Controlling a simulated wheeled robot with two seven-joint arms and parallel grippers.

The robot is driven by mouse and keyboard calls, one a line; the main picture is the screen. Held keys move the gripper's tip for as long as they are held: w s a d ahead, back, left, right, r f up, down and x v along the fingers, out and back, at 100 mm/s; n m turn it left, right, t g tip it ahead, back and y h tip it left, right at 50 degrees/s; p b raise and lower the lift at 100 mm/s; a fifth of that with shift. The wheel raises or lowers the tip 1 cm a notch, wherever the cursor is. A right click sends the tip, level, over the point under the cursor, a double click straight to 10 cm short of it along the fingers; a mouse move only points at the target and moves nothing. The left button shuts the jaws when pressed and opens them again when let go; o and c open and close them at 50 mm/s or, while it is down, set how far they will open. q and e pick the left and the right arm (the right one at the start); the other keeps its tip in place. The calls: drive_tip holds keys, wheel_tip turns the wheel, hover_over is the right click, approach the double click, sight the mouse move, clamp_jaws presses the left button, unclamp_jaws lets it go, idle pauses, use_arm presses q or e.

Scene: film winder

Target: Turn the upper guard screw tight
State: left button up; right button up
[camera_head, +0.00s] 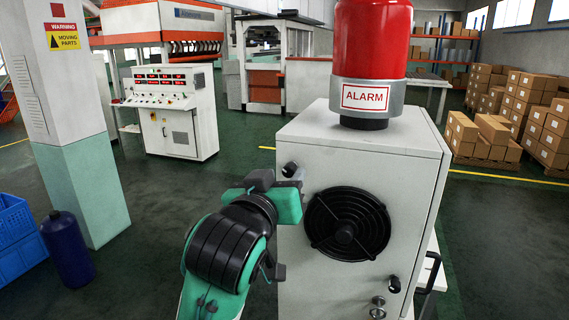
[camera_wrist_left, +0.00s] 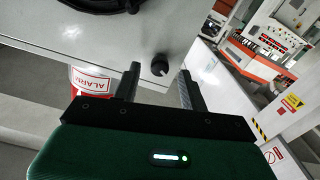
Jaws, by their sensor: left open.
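The upper guard screw (camera_head: 290,169) is a black knob at the upper left of the fan guard (camera_head: 347,223) on the grey cabinet (camera_head: 375,150). In the left wrist view the screw (camera_wrist_left: 160,67) stands between the two open fingers, with a gap on each side. My left gripper (camera_head: 292,184) is open, just in front of the cabinet by that screw; its fingers (camera_wrist_left: 159,72) point at the cabinet face. A lower guard screw (camera_head: 394,284) sits at the lower right of the guard. My right gripper is not in view.
A red alarm light (camera_head: 371,45) stands on top of the cabinet. Metal fittings (camera_head: 378,307) and a black handle (camera_head: 431,272) are at its lower right. A pillar (camera_head: 75,130), a blue cylinder (camera_head: 68,248) and blue crates (camera_head: 15,240) stand left. Open floor lies between.

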use_arm(q)
drive_tip(key=shift+w+d, duration=0.25)
drive_tip(key=shift+w, duration=0.45)
drive_tip(key=c, duration=0.9)
clamp_jaws()
